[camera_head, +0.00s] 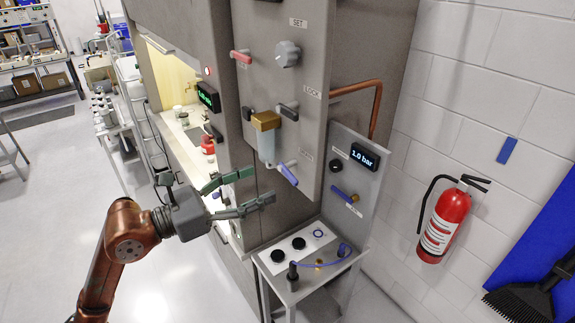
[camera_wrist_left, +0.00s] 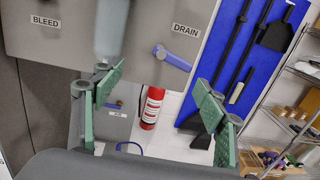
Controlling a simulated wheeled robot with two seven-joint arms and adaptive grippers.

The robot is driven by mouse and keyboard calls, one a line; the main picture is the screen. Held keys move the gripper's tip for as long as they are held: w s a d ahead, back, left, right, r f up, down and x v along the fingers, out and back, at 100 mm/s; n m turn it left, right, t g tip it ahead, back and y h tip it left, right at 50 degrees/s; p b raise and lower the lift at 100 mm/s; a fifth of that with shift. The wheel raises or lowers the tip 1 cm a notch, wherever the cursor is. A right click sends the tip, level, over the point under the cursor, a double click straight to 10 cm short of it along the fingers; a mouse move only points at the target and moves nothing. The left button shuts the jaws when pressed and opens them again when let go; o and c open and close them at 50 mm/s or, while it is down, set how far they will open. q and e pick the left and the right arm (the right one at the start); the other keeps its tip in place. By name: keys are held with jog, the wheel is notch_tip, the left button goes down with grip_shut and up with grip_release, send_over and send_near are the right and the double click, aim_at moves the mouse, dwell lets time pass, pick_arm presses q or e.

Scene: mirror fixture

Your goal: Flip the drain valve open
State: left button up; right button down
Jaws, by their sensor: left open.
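The drain valve has a blue lever handle (camera_head: 288,174) low on the grey panel in the head view, beside the clear filter bowl. In the left wrist view the blue lever (camera_wrist_left: 173,60) slants down to the right from its pivot, just under the DRAIN label (camera_wrist_left: 186,31). My left gripper (camera_head: 264,185) is open and empty, its green fingers pointing toward the panel, to the left of the lever and apart from it in the head view. In the left wrist view the lever appears between the open fingers (camera_wrist_left: 153,84), farther off. My right gripper is out of view.
The filter bowl (camera_head: 267,145) with its brass top hangs left of the lever. Other handles, a grey knob (camera_head: 287,54) and a red lever (camera_head: 241,56), sit higher. A small bench (camera_head: 273,266) stands below; a fire extinguisher (camera_head: 444,224) hangs on the right wall.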

aim_at(286, 173)
pick_arm(q)
jog(key=d+p, duration=0.1)
jog(key=d, duration=0.1)
jog(key=w+d+r+m, duration=0.1)
jog(key=d, duration=0.1)
jog(key=d+r+m+p, duration=0.1)
jog(key=d, duration=0.1)
jog(key=shift+w+d+t+y+p, duration=0.15)
jog(key=shift+w+t+y+p, duration=0.15)
jog(key=shift+y+p, duration=0.1)
jog(key=shift+w+d, duration=0.3)
jog(key=shift+d, duration=0.05)
jog(key=shift+f, duration=0.1)
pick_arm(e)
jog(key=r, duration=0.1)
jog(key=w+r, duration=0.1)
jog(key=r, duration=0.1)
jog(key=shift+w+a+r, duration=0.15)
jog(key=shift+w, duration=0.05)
pick_arm(q)
jog(key=shift+c, duration=0.7)
